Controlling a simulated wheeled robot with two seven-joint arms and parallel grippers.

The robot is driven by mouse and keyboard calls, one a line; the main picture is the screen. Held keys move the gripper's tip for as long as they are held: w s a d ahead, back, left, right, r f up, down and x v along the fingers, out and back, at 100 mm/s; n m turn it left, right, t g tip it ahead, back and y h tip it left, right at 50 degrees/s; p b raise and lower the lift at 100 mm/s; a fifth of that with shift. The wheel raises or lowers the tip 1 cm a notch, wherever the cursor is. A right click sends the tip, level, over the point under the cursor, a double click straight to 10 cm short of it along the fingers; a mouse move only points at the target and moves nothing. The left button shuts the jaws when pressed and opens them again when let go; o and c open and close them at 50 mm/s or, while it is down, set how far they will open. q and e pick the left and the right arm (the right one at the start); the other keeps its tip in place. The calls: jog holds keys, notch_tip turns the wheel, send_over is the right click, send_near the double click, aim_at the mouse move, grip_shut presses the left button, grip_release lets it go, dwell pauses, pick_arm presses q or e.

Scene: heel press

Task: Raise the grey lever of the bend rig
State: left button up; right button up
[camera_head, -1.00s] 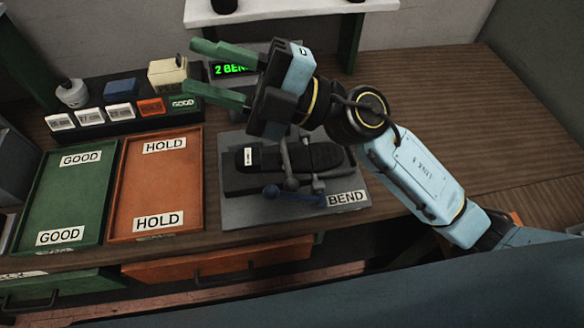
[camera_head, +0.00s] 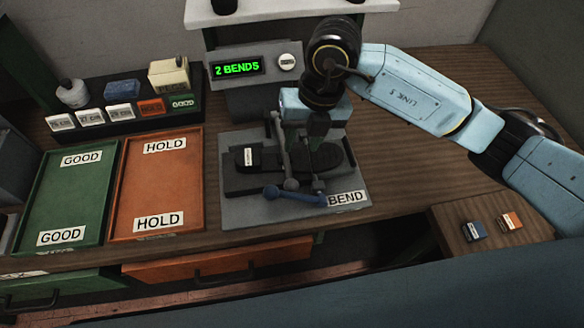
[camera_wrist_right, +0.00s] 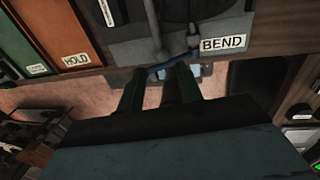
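The bend rig (camera_head: 235,205) stands on the table with a black shoe-like sole (camera_head: 325,158) lying on it. Its grey lever (camera_head: 284,160) slants over the sole, with a round grey knob at its lower front end. A blue lever (camera_head: 295,196) lies low along the front. My right gripper (camera_head: 305,132) points down over the rig, just right of the grey lever. The right wrist view shows the fingers (camera_wrist_right: 158,88) and the grey lever (camera_wrist_right: 154,22) beyond. My left gripper is out of view.
The display (camera_head: 237,67) behind the rig reads "2 BENDS". A green GOOD tray (camera_head: 70,200) and an orange HOLD tray (camera_head: 155,195) lie to the left. A block rack (camera_head: 125,125) stands behind them. The table to the right is mostly bare.

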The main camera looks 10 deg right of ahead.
aim_at(290, 176)
jog(key=f, duration=0.3)
jog(key=a+f, duration=0.1)
jog(key=f, duration=0.3)
jog(key=a+f, duration=0.1)
jog(key=f, duration=0.2)
jog(key=shift+a+f+p, duration=0.1)
jog(key=shift+f+p, duration=0.05)
jog(key=shift+p, duration=0.15)
grip_shut()
